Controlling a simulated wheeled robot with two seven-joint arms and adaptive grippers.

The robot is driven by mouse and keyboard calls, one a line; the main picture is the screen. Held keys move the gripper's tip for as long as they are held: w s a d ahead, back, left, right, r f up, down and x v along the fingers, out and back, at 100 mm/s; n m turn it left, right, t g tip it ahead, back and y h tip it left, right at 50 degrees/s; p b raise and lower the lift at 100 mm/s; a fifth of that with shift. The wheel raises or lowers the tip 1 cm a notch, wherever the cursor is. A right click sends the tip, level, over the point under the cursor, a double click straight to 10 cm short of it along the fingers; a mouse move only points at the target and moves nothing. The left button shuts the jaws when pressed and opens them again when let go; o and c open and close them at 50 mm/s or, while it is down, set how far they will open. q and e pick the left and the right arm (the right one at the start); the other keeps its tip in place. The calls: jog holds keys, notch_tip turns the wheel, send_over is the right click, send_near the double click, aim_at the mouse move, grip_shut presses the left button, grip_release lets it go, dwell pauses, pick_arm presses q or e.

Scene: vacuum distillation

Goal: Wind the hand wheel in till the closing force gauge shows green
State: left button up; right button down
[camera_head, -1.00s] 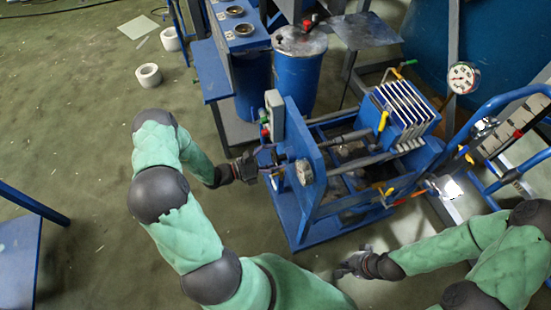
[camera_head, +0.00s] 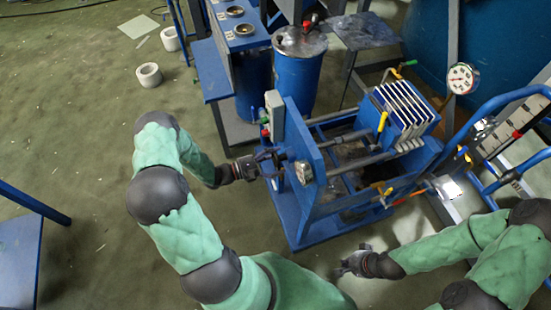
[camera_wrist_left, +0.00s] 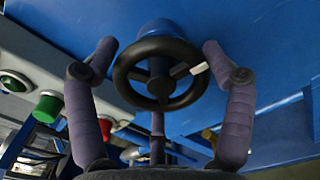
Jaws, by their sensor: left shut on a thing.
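The hand wheel (camera_wrist_left: 160,73) is black with spokes and a white mark at its right rim; it fills the middle of the left wrist view. My left gripper (camera_head: 268,158) is at the wheel on the press's left end, its two fingers (camera_wrist_left: 160,60) on either side of the rim, shut on it. My right gripper (camera_head: 350,265) appears open and empty, low over the floor in front of the press.
The press carries a pack of white-edged plates (camera_head: 404,108). Another dial (camera_head: 462,78) hangs on a post at the right. A grey box (camera_head: 274,114) with green and red buttons stands beside the end plate. A blue drum (camera_head: 299,75) is behind. The floor at left is mostly clear.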

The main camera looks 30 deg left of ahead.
pick_arm(q)
jog(key=shift+d+r+m, duration=0.1)
jog(key=shift+m, duration=2.1)
jog(key=o, duration=1)
jog(key=shift+o, duration=0.2)
jog(key=shift+s, duration=0.1)
jog(key=shift+s+a, duration=0.25)
jog(key=shift+a, duration=0.05)
jog(key=v, duration=1.1)
